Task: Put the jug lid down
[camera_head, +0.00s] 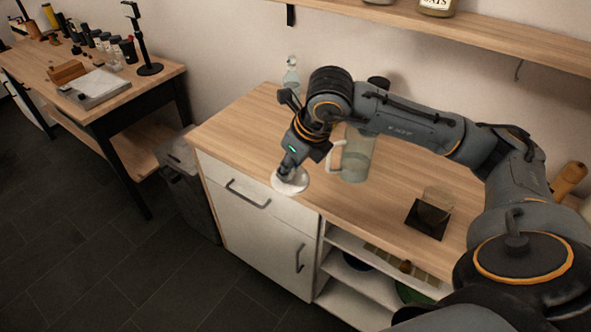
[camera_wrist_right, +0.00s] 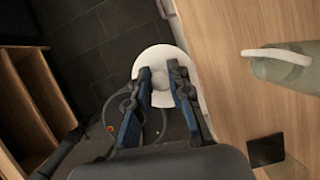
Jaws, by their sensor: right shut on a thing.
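The jug lid (camera_head: 291,184) is a round white disc at the counter's front edge in the head view. My right gripper (camera_head: 287,171) reaches down from above and is shut on it. In the right wrist view the lid (camera_wrist_right: 152,54) shows between and beyond the two fingers of my right gripper (camera_wrist_right: 160,78). There it overlaps the counter edge and the dark floor; its height above the counter is hard to tell. The greenish clear jug (camera_head: 358,158) stands upright on the counter, right of the lid, its white handle toward the gripper. My left gripper is not in view.
The wooden counter (camera_head: 235,130) has free room left of and behind the lid. A dark square mat (camera_head: 427,227) with a clear container (camera_head: 437,203) sits to the right. A clear bottle (camera_head: 291,78) stands at the back. A bin (camera_head: 183,190) stands beside the cabinet.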

